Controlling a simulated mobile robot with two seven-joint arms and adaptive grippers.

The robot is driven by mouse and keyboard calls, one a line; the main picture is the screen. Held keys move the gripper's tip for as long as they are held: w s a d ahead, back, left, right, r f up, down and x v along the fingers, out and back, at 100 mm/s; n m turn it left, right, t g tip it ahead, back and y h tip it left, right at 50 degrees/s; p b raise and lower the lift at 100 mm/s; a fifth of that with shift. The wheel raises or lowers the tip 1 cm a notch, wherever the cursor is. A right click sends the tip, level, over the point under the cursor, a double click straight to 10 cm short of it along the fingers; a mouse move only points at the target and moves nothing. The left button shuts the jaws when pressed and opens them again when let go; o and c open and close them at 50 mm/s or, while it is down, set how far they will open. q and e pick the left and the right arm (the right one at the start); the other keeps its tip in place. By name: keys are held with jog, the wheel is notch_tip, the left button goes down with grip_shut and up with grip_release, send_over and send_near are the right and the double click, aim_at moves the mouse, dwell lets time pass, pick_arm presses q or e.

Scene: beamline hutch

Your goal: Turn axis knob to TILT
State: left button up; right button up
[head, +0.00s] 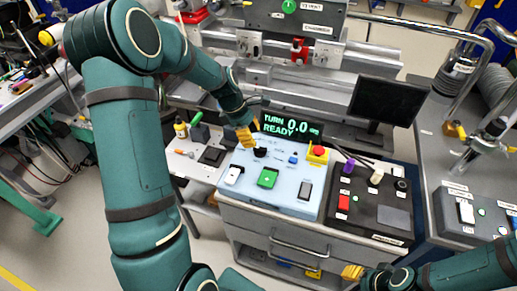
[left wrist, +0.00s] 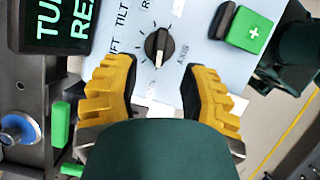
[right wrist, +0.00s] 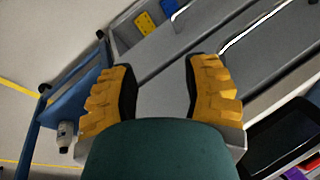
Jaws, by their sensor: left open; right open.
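The axis knob (left wrist: 158,46) is a small black dial on the light blue panel (left wrist: 200,62). It sits just beyond my left fingertips in the left wrist view, with TILT printed to its upper left. In the head view the knob (head: 260,152) is beside my left gripper (head: 246,136). My left gripper (left wrist: 158,82) is open, its yellow fingers either side of the knob's near side, with no clear contact.
A dark monitor (head: 388,100) stands behind.

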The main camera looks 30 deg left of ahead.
aim_at(258, 147)
pick_arm(q)
jog(key=b+x, duration=0.1)
jog(key=x, duration=0.4)
jog(key=shift+f, duration=0.15)
jog(key=shift+d, duration=0.1)
jog(key=shift+c, duration=0.4)
grip_shut()
